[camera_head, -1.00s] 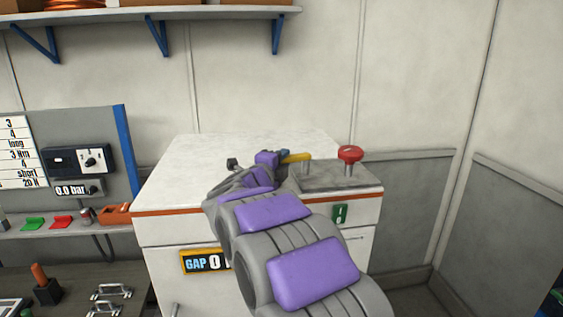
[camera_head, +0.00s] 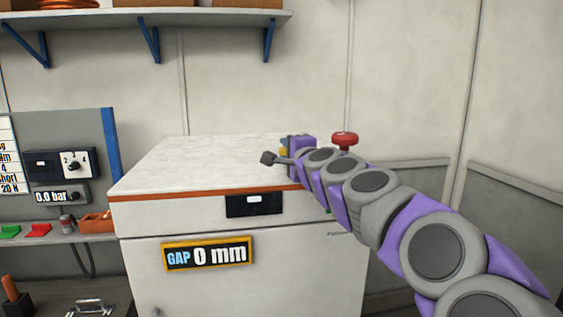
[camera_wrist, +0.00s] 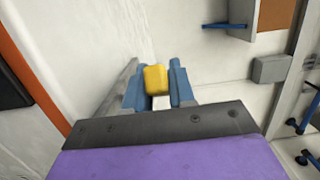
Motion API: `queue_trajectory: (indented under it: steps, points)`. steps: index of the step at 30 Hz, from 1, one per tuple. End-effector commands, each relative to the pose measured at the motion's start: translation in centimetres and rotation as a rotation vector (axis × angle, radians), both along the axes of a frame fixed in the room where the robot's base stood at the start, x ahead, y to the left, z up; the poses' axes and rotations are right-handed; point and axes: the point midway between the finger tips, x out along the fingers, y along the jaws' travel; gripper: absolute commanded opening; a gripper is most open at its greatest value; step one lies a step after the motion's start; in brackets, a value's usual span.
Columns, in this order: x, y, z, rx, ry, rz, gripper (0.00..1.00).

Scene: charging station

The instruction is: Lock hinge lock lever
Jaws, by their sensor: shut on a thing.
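The yellow lever handle (camera_wrist: 156,79) is between the two blue fingers of my gripper (camera_wrist: 157,88) in the wrist view, and the fingers are shut on it. In the head view only a small yellow bit of the lever (camera_head: 284,152) shows beside my gripper (camera_head: 287,144), above the right part of the white cabinet top (camera_head: 200,160). The rest of the lever and its pivot are hidden behind my gripper and arm. The cabinet's sign (camera_head: 207,254) reads "GAP 0 mm".
A red mushroom knob (camera_head: 345,138) stands just right of my gripper, behind my arm. A wall shelf (camera_head: 190,20) hangs above. The left part of the cabinet top is clear.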

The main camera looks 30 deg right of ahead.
Motion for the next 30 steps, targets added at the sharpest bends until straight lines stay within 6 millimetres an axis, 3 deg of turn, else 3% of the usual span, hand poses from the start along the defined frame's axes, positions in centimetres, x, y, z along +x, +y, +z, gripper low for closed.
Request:
queue_trajectory:
  steps: [1,15,30]
  points:
    - [-0.1,-0.3,-0.7,0.006,0.004,0.042,0.00]
    - [-1.6,-2.2,-0.3,0.001,0.009,0.411,0.00]
    - [-2.1,-3.3,-0.5,0.000,0.012,0.611,0.00]
